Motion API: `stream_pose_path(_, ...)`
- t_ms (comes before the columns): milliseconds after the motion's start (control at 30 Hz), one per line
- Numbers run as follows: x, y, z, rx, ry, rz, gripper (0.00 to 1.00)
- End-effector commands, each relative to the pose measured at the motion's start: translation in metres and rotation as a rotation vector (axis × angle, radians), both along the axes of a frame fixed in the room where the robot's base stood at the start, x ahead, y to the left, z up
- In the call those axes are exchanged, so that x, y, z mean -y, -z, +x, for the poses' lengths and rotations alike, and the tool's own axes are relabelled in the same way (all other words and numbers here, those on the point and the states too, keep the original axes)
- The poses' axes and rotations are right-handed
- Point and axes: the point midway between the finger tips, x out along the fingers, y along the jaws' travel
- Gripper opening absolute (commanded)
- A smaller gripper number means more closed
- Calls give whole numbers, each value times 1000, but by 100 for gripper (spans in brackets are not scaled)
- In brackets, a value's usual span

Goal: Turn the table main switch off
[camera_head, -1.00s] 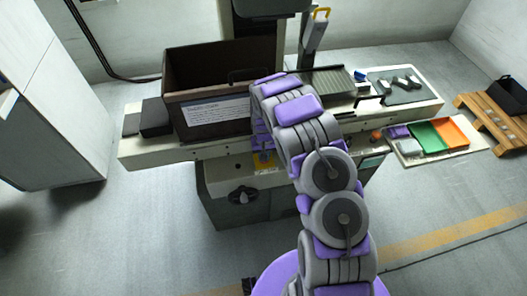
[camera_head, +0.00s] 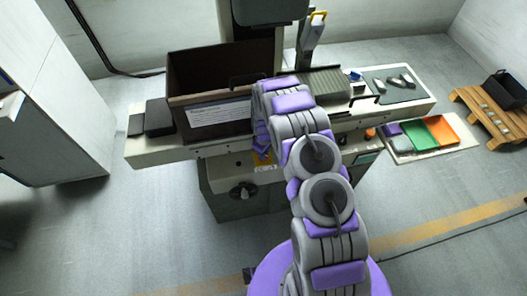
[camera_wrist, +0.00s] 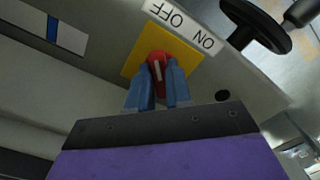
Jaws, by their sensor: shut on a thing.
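The table main switch (camera_wrist: 157,62) is a red rotary knob with a pale line on it, mounted on a yellow plate (camera_wrist: 181,49). A white label (camera_wrist: 183,24) with ON and OFF sits beside the plate and appears upside down in the wrist view. My gripper (camera_wrist: 162,75) has its blue fingers shut on the red knob, one on each side.
A black handwheel (camera_wrist: 258,27) is close by on the same panel; it also shows in the head view (camera_head: 243,191). An open dark box (camera_head: 205,75) stands on the machine table (camera_head: 160,153). Coloured trays (camera_head: 420,132) lie at the right. Floor is clear at left.

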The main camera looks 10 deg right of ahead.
Motion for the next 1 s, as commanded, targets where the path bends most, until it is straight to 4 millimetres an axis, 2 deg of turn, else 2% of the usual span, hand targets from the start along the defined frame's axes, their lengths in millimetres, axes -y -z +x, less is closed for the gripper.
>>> stream_pose_path(667, 0, -1, 3, 7, -66, 0, 0)
stream_pose_path(700, 0, -1, 3, 6, -66, 0, 20)
stream_pose_path(933, 0, -1, 1, 3, -65, 0, 42)
stream_pose_path(1000, 0, 0, 1, 3, -65, 0, 45)
